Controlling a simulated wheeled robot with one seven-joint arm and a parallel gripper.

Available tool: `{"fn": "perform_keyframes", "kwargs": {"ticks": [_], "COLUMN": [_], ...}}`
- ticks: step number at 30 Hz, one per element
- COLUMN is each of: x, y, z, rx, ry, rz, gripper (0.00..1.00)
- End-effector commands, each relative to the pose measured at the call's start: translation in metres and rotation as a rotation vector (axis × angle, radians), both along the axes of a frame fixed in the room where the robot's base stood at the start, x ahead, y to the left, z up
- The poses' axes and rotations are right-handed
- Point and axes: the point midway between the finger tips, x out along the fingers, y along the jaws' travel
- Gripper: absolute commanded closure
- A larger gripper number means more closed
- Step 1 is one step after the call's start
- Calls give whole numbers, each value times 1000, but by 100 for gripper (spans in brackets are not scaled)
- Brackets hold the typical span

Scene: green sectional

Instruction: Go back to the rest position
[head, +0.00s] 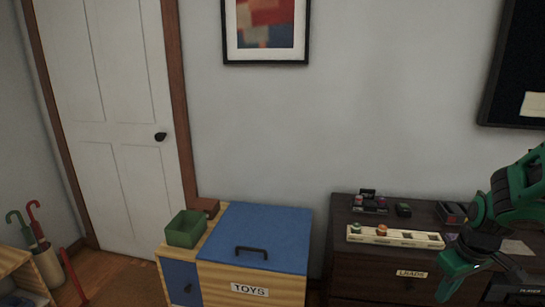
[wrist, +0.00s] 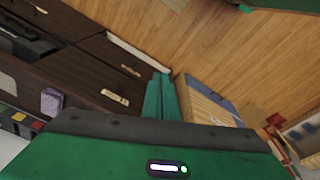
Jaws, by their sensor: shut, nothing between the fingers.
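My gripper (wrist: 160,76) is shut and empty. Its two green fingers lie together in the wrist view, over the gap between the dark dresser and the wooden toy chest. In the head view my green and black arm is at the right edge, in front of the dark dresser (head: 372,285). The green part at its lower end (head: 452,278) hangs before the dresser's front, apart from the things on top as far as I can tell.
A toy chest (head: 270,236) with a blue lid and TOYS label stands left of the dresser. A green box (head: 185,229) sits beside the lid. A white tray (head: 394,238) with small items lies on the dresser. Wooden floor (wrist: 215,45) is open in front.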

Motion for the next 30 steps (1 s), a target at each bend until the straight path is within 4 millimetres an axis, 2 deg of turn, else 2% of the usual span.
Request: {"fn": "perform_keyframes", "kwargs": {"ticks": [3,9,12,16,21,30], "x": [-35,-98,-129,-160,-182,-184], "y": [-3,-2,1,6,11,11], "z": [28,64,77,88,94,95], "rx": [4,25,40,60,74,77], "ry": [26,77,102,128,149,151], "rz": [-150,-425,-556,-691,-784,-795], "gripper": [100,100,100,100,100,100]}}
